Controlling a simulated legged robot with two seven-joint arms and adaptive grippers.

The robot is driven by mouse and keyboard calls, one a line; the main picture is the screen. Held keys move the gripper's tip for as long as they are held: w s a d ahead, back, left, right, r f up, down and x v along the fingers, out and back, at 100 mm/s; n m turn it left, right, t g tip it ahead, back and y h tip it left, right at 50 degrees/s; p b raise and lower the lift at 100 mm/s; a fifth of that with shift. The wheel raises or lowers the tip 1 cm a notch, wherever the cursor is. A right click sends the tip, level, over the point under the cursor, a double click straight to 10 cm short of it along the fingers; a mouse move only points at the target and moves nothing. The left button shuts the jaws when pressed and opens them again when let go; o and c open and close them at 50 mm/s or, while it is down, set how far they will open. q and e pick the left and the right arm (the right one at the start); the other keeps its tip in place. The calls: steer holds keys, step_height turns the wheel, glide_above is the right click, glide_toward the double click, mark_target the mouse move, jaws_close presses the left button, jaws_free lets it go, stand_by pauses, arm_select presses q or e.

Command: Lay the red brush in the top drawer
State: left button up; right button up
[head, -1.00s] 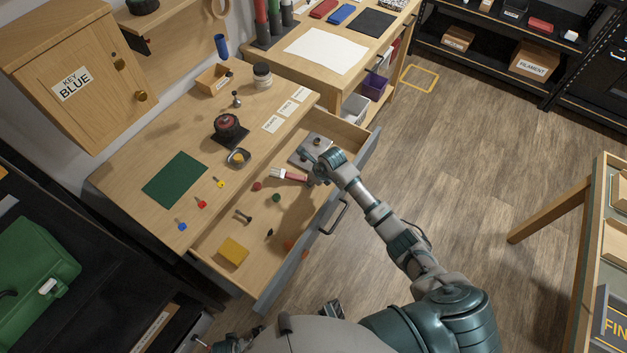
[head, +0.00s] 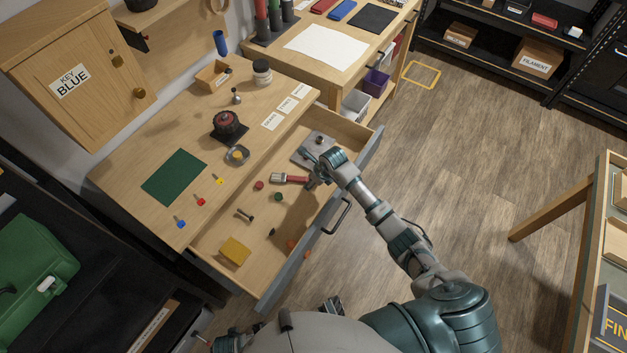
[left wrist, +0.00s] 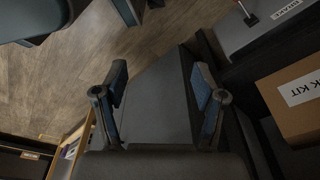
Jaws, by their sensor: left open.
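The red brush (head: 292,179) is at the open top drawer (head: 216,236), near its right part, bristle end to the left. It appears to lie on or just above the drawer floor. My right gripper (head: 315,176) is at the handle end of the brush; its fingers are too small and partly hidden to tell whether they still grip it. My left gripper (left wrist: 160,88) is open and empty in the left wrist view, away from the drawer.
The drawer also holds a grey plate (head: 308,150), a yellow block (head: 235,250), a dark bolt (head: 245,215), a green piece (head: 278,197) and a red piece (head: 259,185). Bare drawer floor shows at the left.

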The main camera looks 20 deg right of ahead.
steer(key=shift+r, duration=0.15)
steer(key=shift+r+p, duration=0.4)
steer(key=shift+p, duration=0.05)
arm_select(q)
steer(key=s+f, duration=0.2)
steer(key=s, duration=0.1)
steer(key=s+f+p, duration=0.1)
steer(key=f, duration=0.1)
steer(key=shift+s+a, duration=0.15)
steer(key=shift+a, duration=0.1)
arm_select(e)
steer(key=v, duration=1.2)
